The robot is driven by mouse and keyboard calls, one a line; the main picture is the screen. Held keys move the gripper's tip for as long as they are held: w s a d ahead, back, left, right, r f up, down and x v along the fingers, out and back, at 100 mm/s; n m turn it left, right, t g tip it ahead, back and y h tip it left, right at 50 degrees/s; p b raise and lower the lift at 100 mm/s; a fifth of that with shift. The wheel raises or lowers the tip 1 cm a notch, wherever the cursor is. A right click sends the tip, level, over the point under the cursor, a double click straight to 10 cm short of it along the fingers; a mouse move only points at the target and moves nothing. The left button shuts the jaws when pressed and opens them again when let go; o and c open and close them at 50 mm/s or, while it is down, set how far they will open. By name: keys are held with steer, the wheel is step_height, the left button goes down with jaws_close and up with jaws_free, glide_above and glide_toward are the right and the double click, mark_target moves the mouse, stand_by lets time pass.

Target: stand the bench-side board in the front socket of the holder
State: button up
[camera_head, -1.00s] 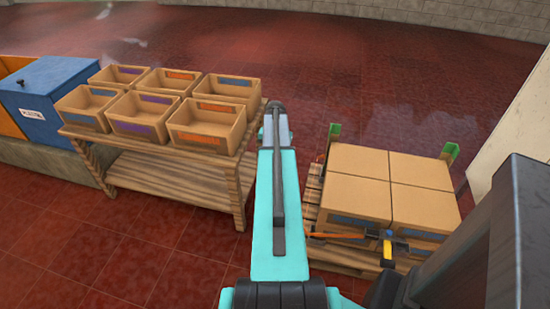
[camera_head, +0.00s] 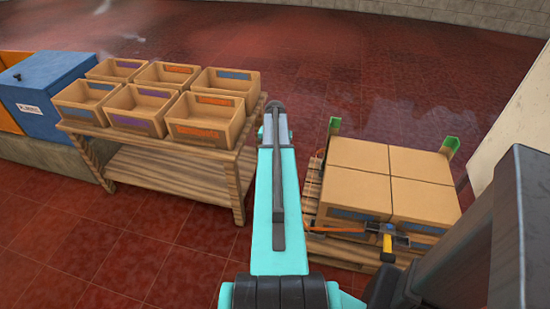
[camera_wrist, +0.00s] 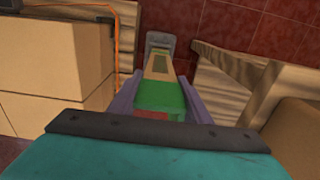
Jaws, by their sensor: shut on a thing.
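In the wrist view my gripper (camera_wrist: 163,98) is shut on a long tan board (camera_wrist: 159,68) with a green end (camera_wrist: 160,97). The board runs away from the fingers between the stacked boxes and the wooden bench. A grey block (camera_wrist: 160,44) shows at its far end; I cannot tell whether they touch. In the head view my teal arm hides the gripper and board. Two green-topped uprights, left (camera_head: 334,126) and right (camera_head: 450,146), stand at the pallet's back corners. I cannot make out the front socket of the holder.
The bench (camera_head: 226,170) bears several open bins (camera_head: 205,118) on the left, beside a blue box (camera_head: 48,95). Stacked cartons (camera_head: 355,190) stand on a pallet (camera_head: 345,253), with an orange strap (camera_head: 340,229) and tool (camera_head: 387,239) at the front. Red floor is open behind.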

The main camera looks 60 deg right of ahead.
steer(key=shift+f, duration=0.55)
stand_by(0.8)
steer(key=o, duration=1.1)
steer(key=shift+o, duration=0.2)
step_height(320, 180, up, 14)
steer(key=shift+f+b, duration=0.1)
steer(key=shift+b, duration=0.35)
